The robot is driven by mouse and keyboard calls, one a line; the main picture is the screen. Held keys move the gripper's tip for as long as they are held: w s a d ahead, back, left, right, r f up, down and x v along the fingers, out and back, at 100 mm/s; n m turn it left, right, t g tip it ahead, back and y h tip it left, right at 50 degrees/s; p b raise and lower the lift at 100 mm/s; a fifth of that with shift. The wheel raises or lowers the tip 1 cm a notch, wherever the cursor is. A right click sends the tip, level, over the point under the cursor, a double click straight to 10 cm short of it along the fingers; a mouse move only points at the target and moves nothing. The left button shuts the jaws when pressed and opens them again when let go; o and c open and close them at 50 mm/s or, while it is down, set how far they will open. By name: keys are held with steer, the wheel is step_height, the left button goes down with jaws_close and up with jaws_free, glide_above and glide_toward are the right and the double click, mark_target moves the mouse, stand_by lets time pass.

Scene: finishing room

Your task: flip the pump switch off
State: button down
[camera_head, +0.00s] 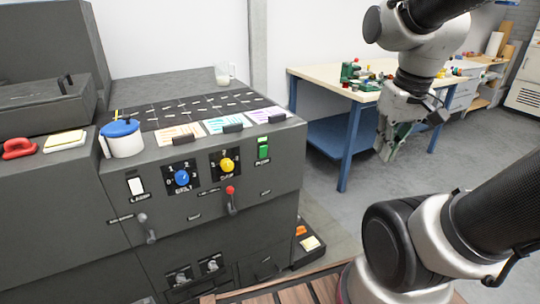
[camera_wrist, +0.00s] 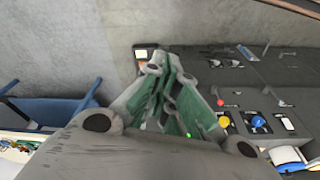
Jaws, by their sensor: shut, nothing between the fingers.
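The pump switch (camera_head: 263,148) is a green rocker on the right of the grey machine's front panel, with a small label below it. Its upper part looks brighter; I cannot tell its exact tilt. My gripper (camera_head: 385,152) is shut and empty, pointing down, well to the right of the panel and apart from it. In the wrist view my gripper's green-padded fingers (camera_wrist: 165,78) fill the middle. They hide most of the area where the switch sits; a small bright green spot shows between them, which I cannot identify for sure.
Beside the switch are a yellow knob (camera_head: 227,166), a blue knob (camera_head: 182,178), a white rocker (camera_head: 136,186) and a red-tipped lever (camera_head: 231,198). A blue-lidded pot (camera_head: 122,140) stands on the machine. A workbench (camera_head: 330,80) stands behind my gripper. Free floor lies between bench and machine.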

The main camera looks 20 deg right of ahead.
steer(key=w+a+f+m+g+y, duration=0.2)
steer(key=a+f+m+y, duration=0.1)
steer(key=f+m+y, duration=0.45)
steer(key=w+a+f+m+g+y, duration=0.1)
steer(key=a+f+m+g+y, duration=0.25)
steer(key=f+m, duration=0.65)
steer(key=w+a+f+m+t+y, duration=0.1)
steer(key=w+f+m+t+y, duration=0.2)
steer(key=w+m+t, duration=0.4)
steer(key=w+a+f+m+t+y, duration=0.1)
steer(key=w+f+m+t+y, duration=0.15)
steer(key=w+m, duration=0.5)
steer(key=w+r+m+t, duration=0.1)
steer(key=m, duration=0.1)
steer(key=w+d+r+m+t, duration=0.1)
steer(key=m+t, duration=0.1)
steer(key=m, duration=0.1)
steer(key=w+r+m+t, duration=0.1)
steer(key=w+m, duration=0.1)
steer(key=m, duration=0.1)
steer(key=shift+d+r, duration=0.35)
steer(key=shift+r, duration=0.05)
